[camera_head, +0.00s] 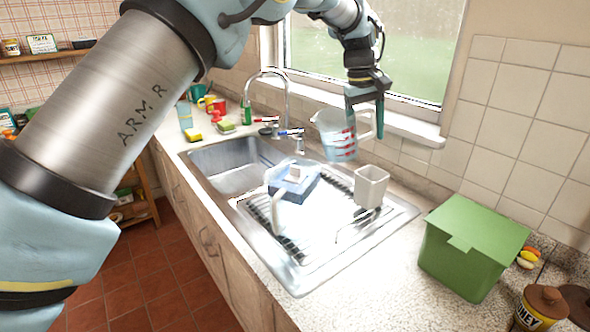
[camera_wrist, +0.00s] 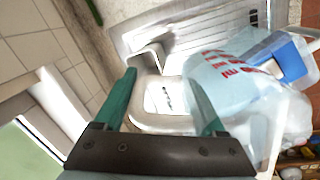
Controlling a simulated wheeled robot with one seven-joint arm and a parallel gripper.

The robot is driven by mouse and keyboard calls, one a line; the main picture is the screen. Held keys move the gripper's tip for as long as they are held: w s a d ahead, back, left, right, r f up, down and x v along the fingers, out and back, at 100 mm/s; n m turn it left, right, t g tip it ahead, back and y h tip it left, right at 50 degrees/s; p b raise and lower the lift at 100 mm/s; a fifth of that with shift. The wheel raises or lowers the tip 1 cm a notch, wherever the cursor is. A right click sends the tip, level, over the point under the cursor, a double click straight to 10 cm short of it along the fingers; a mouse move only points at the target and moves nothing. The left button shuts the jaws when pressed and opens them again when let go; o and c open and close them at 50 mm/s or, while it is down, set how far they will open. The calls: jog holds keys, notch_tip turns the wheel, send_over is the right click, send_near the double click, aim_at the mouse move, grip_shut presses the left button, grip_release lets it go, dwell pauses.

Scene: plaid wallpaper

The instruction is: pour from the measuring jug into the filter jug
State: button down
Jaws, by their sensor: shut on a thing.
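The clear measuring jug (camera_head: 336,140) with red markings hangs in the air above the back of the draining board. My gripper (camera_head: 367,122) is shut on its handle, at the jug's right side. The jug looks close to upright; I cannot tell how full it is. In the wrist view, the jug (camera_wrist: 222,78) lies right of my gripper (camera_wrist: 168,112), with the handle between the teal fingers.
A white square holder (camera_head: 371,187) stands on the draining board right of the filter jug. The sink basin (camera_head: 232,168) and tap (camera_head: 286,95) are to the left. A green box (camera_head: 470,250) and honey jar (camera_head: 540,308) stand at right. The window sill (camera_head: 400,125) is close behind.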

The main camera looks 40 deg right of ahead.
aim_at(349, 118)
jog(key=shift+w+a+r+g+h, duration=0.3)
jog(key=shift+a+r+h, duration=0.15)
jog(key=shift+h, duration=0.15)
jog(key=shift+w+a+r+g+h, duration=0.25)
jog(key=shift+a+r+h, duration=0.15)
jog(key=shift+r, duration=0.15)
jog(key=shift+w+a+r+g+h, duration=0.1)
jog(key=shift+a+r+g+h, duration=0.15)
jog(key=shift+r+h, duration=0.2)
jog(key=shift+w+a+r+g+h, duration=0.2)
jog(key=shift+w+a+g+h, duration=0.1)
jog(key=shift+a+h, duration=0.25)
jog(key=shift+w+a+r+g+h, duration=0.2)
jog(key=shift+a+r+g+h, duration=0.2)
jog(key=shift+h, duration=0.4)
jog(key=shift+f+b, duration=0.15)
jog(key=shift+b, duration=0.15)
jog(key=shift+a+h, duration=0.1)
jog(key=shift+h, duration=0.2)
jog(key=shift+w+a+r+g+h+b, duration=0.15)
jog(key=shift+r+g+h+b, duration=0.15)
jog(key=shift+b, duration=0.8)
jog(key=shift+f+b, duration=0.1)
jog(key=shift+b, duration=0.25)
